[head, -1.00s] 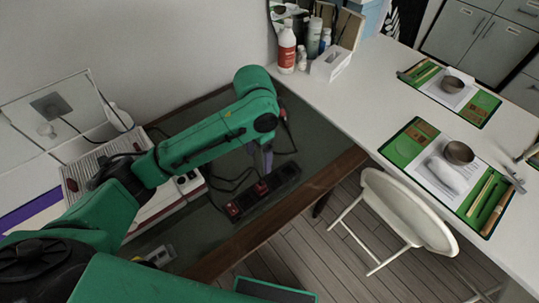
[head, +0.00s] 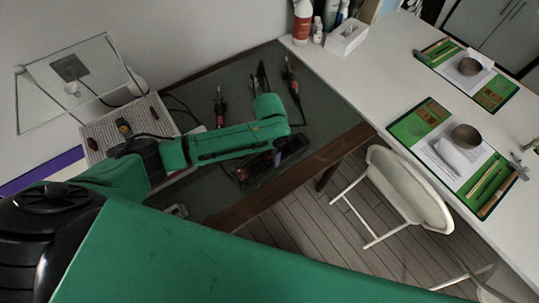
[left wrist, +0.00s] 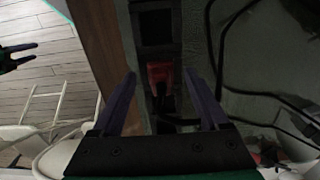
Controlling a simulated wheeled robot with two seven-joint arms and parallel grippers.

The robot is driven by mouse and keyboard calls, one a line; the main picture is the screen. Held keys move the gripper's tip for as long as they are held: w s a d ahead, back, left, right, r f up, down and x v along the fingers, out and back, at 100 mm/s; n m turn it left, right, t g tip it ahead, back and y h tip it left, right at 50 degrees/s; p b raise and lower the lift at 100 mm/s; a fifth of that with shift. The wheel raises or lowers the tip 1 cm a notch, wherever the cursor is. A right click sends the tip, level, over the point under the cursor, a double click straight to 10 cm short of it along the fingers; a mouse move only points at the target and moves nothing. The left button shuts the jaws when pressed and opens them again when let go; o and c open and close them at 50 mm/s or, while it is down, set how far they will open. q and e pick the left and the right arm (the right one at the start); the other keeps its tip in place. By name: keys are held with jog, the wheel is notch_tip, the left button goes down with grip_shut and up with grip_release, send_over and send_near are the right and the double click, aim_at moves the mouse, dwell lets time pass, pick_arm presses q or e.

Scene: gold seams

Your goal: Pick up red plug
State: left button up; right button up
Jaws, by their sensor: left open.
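A red plug (left wrist: 160,74) sits in a black power strip (left wrist: 156,28), seen in the left wrist view. My left gripper (left wrist: 160,73) is open, its two purple-grey fingers on either side of the plug in that view, with nothing held. Whether the fingertips are down at the plug's height I cannot tell. In the head view my left gripper (head: 281,146) points down over the strip, which my arm partly hides. Another red plug (head: 241,175) shows at the strip's near left end. My right gripper (left wrist: 20,54) shows at the left edge of the left wrist view, fingers apart and empty.
Black cables (left wrist: 222,55) lie right of the strip in the left wrist view. Soldering irons (head: 219,105) lie on the dark green mat (head: 330,105). A wooden edge (head: 300,178) borders the mat. A white chair (head: 400,190) stands beyond it.

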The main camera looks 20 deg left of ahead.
pick_arm(q)
jog(key=shift+w, duration=0.1)
jog(key=shift+c, duration=1.2)
grip_shut()
pick_arm(e)
jog(key=shift+s, duration=0.35)
pick_arm(q)
jog(key=shift+w+r, duration=0.1)
jog(key=shift+r, duration=0.1)
notch_tip(320, 180, up, 25)
jog(key=p, duration=0.7)
jog(key=shift+f, duration=0.2)
pick_arm(e)
notch_tip(320, 180, up, 7)
jog(key=shift+w+f, duration=0.1)
